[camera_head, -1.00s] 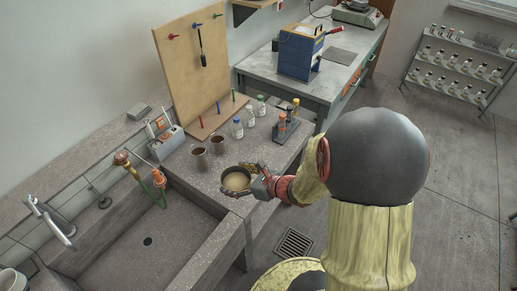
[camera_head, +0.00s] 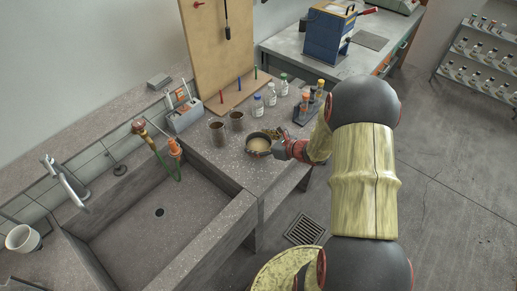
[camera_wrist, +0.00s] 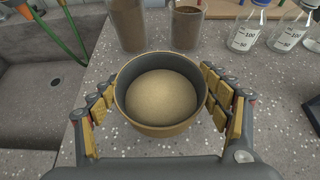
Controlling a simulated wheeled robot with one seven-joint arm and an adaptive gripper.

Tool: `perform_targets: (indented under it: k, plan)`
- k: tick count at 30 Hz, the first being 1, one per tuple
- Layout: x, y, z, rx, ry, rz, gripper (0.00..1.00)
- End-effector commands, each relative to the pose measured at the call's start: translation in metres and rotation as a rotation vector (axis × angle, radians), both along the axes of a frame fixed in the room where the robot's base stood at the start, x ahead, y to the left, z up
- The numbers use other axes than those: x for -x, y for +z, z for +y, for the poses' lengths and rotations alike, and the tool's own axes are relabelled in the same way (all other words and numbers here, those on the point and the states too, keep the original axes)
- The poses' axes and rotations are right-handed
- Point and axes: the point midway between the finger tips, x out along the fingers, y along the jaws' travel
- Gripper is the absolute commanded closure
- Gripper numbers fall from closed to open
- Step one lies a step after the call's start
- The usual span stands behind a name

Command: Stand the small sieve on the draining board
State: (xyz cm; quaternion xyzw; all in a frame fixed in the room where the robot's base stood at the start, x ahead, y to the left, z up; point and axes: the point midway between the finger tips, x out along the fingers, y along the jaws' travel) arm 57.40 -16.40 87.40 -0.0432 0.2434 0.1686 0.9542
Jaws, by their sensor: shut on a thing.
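The small sieve (camera_head: 259,144) is a round pan with a dark inner wall and a tan bottom. It is over the bench top near the front edge, right of the sink; I cannot tell whether it touches the bench. My gripper (camera_head: 281,147) is shut on it from the right. In the wrist view the sieve (camera_wrist: 161,95) sits upright and level between the two padded fingers, which hold its sides.
Two brown-filled beakers (camera_head: 218,134) stand just behind the sieve. Several bottles (camera_head: 271,95) and a pegboard (camera_head: 215,50) are farther back.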

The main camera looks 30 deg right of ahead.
Motion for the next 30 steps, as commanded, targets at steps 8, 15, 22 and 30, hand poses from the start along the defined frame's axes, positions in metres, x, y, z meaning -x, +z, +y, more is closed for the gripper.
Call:
perform_targets:
  k: [8,15,22,30]
  plan:
    - [0.000,-0.033,0.000,0.000,0.000,0.000,0.61]
    - [0.000,-0.031,0.000,0.000,0.000,0.000,0.61]
    - [0.000,-0.034,0.000,0.000,0.000,0.001,0.17]
    - [0.000,-0.034,0.000,0.000,0.000,0.001,0.05]
